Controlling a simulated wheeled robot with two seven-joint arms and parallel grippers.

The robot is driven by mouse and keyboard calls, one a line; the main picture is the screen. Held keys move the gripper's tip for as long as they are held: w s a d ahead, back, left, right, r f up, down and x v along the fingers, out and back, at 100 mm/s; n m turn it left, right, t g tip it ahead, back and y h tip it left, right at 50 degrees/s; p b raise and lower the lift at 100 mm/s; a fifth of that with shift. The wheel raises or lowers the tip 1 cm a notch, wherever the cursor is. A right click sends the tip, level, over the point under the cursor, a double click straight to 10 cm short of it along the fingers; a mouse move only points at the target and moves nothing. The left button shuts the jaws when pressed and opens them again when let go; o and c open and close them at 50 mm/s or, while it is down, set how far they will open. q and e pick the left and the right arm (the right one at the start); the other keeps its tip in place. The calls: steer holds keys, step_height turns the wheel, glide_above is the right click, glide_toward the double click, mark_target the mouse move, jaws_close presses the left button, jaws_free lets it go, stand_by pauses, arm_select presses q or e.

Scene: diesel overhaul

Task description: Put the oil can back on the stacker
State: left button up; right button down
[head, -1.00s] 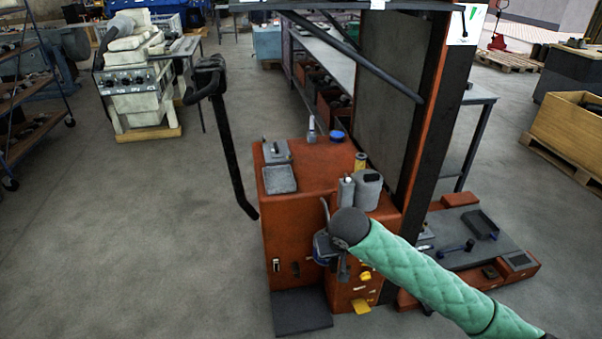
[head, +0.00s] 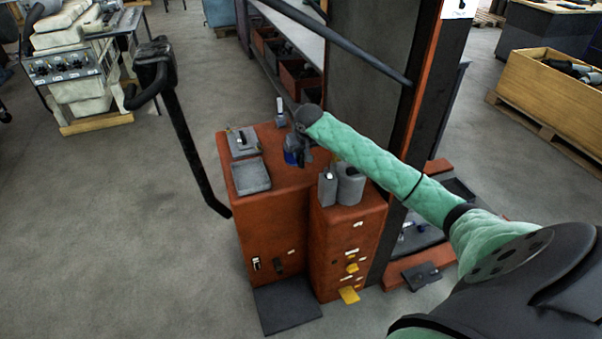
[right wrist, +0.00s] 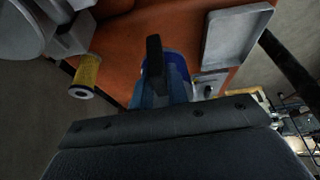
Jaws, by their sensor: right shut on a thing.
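The orange stacker (head: 270,225) stands in the middle of the head view, with a flat top. My right gripper (head: 294,151) is over that top and shut on the blue oil can (head: 290,158). In the right wrist view the can's blue body (right wrist: 176,73) shows behind a dark finger, with the orange top beyond it. The gripper hides much of the can, and I cannot tell whether its base touches the top. My left gripper is not in view.
On the stacker top are a grey tray (head: 251,176), a small bottle (head: 281,112), a grey canister (head: 350,184) and a slim can (head: 327,188). A yellow cylinder (right wrist: 87,76) shows in the wrist view. The tiller (head: 170,110) rises at left; the dark mast (head: 412,130) stands at right.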

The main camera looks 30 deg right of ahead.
steer(key=d+f+p, duration=0.1)
steer(key=f, duration=0.2)
steer(key=d+f+p, duration=0.1)
steer(key=f, duration=0.1)
steer(key=w+d+f+p, duration=0.1)
steer(key=f+p, duration=0.1)
steer(key=f, duration=0.1)
steer(key=shift+d+f, duration=0.3)
steer(key=shift+d, duration=0.1)
steer(key=shift+w+f, duration=0.1)
steer(key=shift+f, duration=0.35)
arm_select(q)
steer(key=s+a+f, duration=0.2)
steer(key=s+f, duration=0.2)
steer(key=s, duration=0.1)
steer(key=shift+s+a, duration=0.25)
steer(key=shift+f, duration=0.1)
arm_select(e)
steer(key=c, duration=1.4)
jaws_free()
steer(key=shift+f, duration=0.1)
steer(key=shift+o, duration=0.2)
